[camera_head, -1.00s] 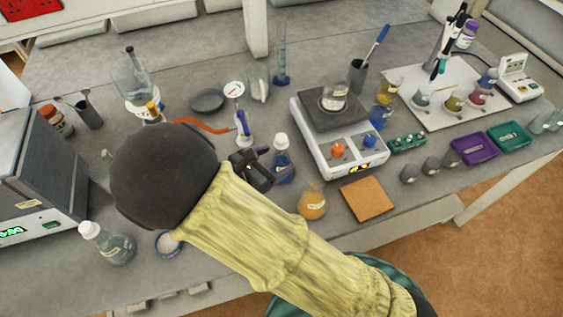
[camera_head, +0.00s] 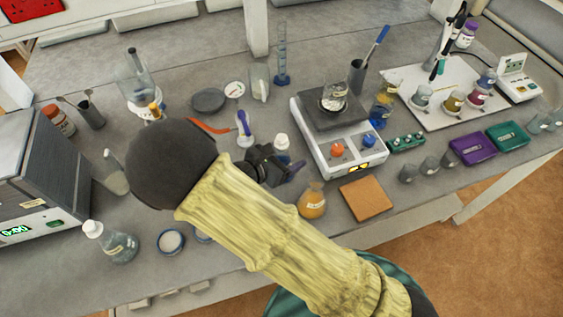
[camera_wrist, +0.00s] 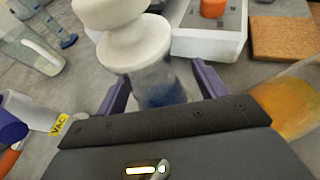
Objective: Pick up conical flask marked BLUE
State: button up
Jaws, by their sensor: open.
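A clear flask with a white stopper (camera_head: 282,142) and blue liquid stands on the bench left of the hot plate. My gripper hides most of its body in the head view, and no BLUE label can be read. My gripper (camera_head: 282,171) is at this flask with its fingers open. In the wrist view, the flask's white stopper (camera_wrist: 135,45) rises close to the camera, and blue liquid shows below it. The purple fingers of my gripper (camera_wrist: 162,84) stand on either side of the flask. I cannot tell whether either finger touches it.
A flask of orange liquid (camera_head: 312,203) stands close to the right of my gripper, with a cork-coloured pad (camera_head: 366,199) beyond it. The hot plate (camera_head: 345,150) carries a beaker (camera_head: 335,95). A white-capped flask (camera_head: 117,246) stands at the front left.

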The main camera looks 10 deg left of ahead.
jog(key=c, duration=1.2)
jog(key=shift+r, duration=0.15)
notch_tip(320, 180, up, 10)
jog(key=shift+f, duration=0.1)
jog(key=shift+f, duration=0.1)
